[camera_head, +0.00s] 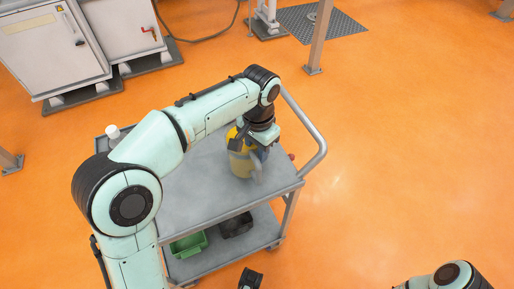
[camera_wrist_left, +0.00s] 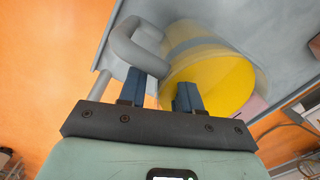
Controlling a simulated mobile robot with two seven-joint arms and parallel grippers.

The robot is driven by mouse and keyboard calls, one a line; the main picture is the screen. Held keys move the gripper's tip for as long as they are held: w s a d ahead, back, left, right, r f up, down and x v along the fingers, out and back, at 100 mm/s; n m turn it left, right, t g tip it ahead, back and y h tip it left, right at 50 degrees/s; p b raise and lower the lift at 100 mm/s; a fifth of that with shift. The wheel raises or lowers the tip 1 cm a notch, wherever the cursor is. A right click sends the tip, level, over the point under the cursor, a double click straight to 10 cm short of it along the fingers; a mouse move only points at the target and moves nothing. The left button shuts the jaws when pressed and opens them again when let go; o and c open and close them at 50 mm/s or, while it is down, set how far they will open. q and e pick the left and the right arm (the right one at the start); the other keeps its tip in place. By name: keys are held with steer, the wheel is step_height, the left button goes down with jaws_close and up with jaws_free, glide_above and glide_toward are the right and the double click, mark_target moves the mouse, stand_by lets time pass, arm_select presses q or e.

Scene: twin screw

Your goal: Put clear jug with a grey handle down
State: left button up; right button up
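The jug (camera_head: 240,162) shows yellow, with a grey handle. It is over the top of a grey cart (camera_head: 195,190), toward the cart's right end. In the head view my left gripper (camera_head: 262,143) partly covers the jug. Whether the jug's base touches the cart is hidden.
A white item (camera_head: 113,132) stands at the cart's far left corner. A green bin (camera_head: 188,245) and a black box (camera_head: 236,225) are on the lower shelf. The cart's push handle (camera_head: 318,140) rises at the right. The cart top left of the jug is clear.

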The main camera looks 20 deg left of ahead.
arm_select(q)
step_height(320, 180, up, 12)
steer(key=p, duration=0.4)
steer(key=shift+w+d+r, duration=0.1)
steer(key=shift+w+r, duration=0.05)
steer(key=shift+r, duration=0.05)
arm_select(e)
steer(key=r, duration=0.1)
steer(key=s+r, duration=0.1)
steer(key=r, duration=0.1)
steer(key=shift+s+r+g, duration=0.15)
steer(key=shift+s+g, duration=0.05)
steer(key=shift+g, duration=0.1)
